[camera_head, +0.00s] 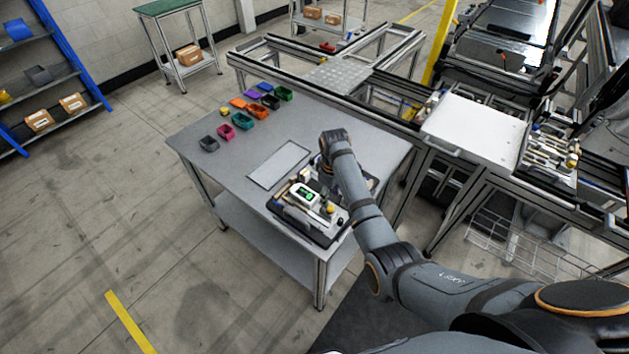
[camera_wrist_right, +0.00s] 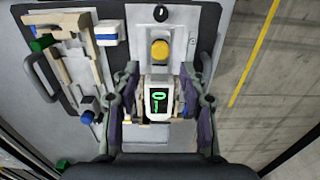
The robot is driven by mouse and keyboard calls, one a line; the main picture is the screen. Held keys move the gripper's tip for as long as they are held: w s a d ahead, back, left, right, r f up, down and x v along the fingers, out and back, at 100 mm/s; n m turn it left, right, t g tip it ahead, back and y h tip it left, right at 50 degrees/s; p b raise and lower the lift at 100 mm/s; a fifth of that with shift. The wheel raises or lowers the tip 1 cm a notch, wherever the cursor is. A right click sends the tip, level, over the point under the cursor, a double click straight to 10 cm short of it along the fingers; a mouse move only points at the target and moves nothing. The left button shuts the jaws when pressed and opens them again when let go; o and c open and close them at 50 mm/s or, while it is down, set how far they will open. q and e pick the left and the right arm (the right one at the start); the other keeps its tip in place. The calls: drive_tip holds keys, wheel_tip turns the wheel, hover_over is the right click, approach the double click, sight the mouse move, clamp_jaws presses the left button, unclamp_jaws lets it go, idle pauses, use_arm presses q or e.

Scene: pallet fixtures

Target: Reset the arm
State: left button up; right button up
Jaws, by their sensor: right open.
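My right arm (camera_head: 372,215) reaches in from the lower right over the grey table, its wrist bent down above the dark pallet fixture (camera_head: 331,240). My right gripper (camera_wrist_right: 160,75) is open in the right wrist view, one finger at each side of a white device with a green-lit screen (camera_wrist_right: 158,99). I see no contact; the height gap cannot be told. A yellow knob (camera_wrist_right: 160,50) is just beyond the fingertips. In the head view the right fingers are mostly hidden by the wrist. My left gripper is not in view.
The grey table (camera_head: 222,175) carries several small coloured bins (camera_head: 242,121) and a flat light plate (camera_head: 279,164). A metal frame line with a white tray (camera_head: 470,130) stands to the right. Blue shelving (camera_head: 70,50) is at the far left. Floor left of the table is clear.

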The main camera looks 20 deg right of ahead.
drive_tip(key=s+d+f+m, duration=0.2)
drive_tip(key=s+d+f, duration=0.1)
drive_tip(key=s, duration=0.3)
drive_tip(key=s+d+r+m+t, duration=0.15)
drive_tip(key=s+r, duration=0.25)
drive_tip(key=s, duration=0.6)
drive_tip(key=s+d+r+m+t, duration=0.1)
drive_tip(key=s+r+m+t, duration=0.2)
drive_tip(key=s, duration=0.6)
wheel_tip(320, 180, down, 33)
drive_tip(key=s+d+g+h+b, duration=0.1)
drive_tip(key=s+d+g+b, duration=0.15)
drive_tip(key=b, duration=0.45)
drive_tip(key=s+d+f+b, duration=0.1)
drive_tip(key=s+f+b, duration=0.4)
drive_tip(key=s+f, duration=1.3)
wheel_tip(320, 180, down, 3)
drive_tip(key=shift+s+d+f+m+g, duration=0.1)
drive_tip(key=shift+s+d+m+g, duration=0.05)
drive_tip(key=shift+m+g, duration=0.25)
